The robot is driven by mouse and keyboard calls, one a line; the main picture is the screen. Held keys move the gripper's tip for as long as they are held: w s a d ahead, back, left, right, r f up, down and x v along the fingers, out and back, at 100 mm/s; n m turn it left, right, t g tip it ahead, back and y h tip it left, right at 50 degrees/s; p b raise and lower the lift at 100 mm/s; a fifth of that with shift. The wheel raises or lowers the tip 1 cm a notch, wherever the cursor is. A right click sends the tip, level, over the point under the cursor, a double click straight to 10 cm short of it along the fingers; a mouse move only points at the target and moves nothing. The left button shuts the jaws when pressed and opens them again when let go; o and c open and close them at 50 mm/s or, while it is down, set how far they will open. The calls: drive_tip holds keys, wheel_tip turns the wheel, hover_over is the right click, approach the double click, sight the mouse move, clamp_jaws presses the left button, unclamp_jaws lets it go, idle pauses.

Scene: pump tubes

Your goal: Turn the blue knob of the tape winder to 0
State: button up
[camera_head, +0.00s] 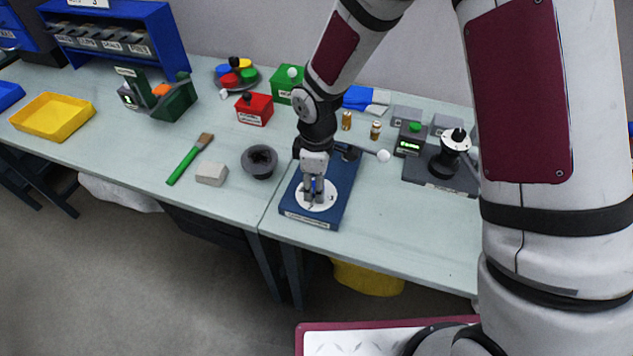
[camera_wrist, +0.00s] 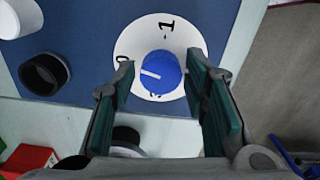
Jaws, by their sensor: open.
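The blue knob (camera_wrist: 160,72) sits in the middle of a white dial (camera_wrist: 133,41) in the wrist view. Its white line points left and slightly up, close to the 0 at the dial's left. The 1 is at the top; the other marks are partly hidden by the knob and my fingers. The tape winder is a blue base plate (camera_head: 291,207) on the table in the head view. My gripper (camera_head: 313,200) points down over its dial. In the wrist view my gripper (camera_wrist: 161,84) is open, with one green-padded finger on each side of the knob and small gaps showing.
A dark round cup (camera_head: 260,162) and a light block (camera_head: 211,173) lie left of the winder. A black fitting (camera_wrist: 45,74) and a white knob end (camera_wrist: 20,17) are on the winder's base. Another device (camera_head: 442,172) stands to the right. The table front right is clear.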

clamp_jaws()
drive_tip(key=shift+n, duration=0.7)
drive_tip(key=shift+o, duration=1.6)
unclamp_jaws()
drive_tip(key=shift+n, duration=0.3)
